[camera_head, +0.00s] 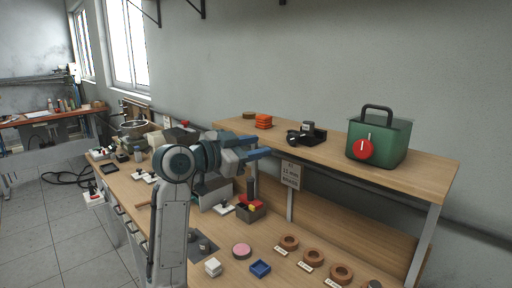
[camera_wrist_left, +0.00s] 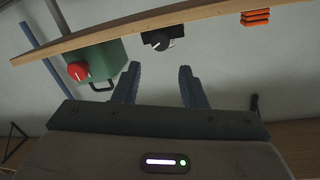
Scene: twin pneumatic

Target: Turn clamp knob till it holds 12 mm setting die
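A small black device with a grey-topped round knob (camera_head: 293,138) stands on the raised wooden shelf; it also shows upside down in the left wrist view (camera_wrist_left: 160,41), beyond my fingers. I cannot tell for sure that it is the clamp, nor see a die in it. A green case (camera_head: 397,141) with a red dial (camera_head: 362,149) stands to its right. My left gripper (camera_head: 262,147) is open and empty, with blue fingers, in front of the shelf and left of the black device. The wrist view (camera_wrist_left: 159,72) shows a gap between the fingers. My right gripper is out of view.
An orange stack (camera_head: 263,121) sits on the shelf's left part. A sign (camera_head: 291,175) hangs under the shelf edge.

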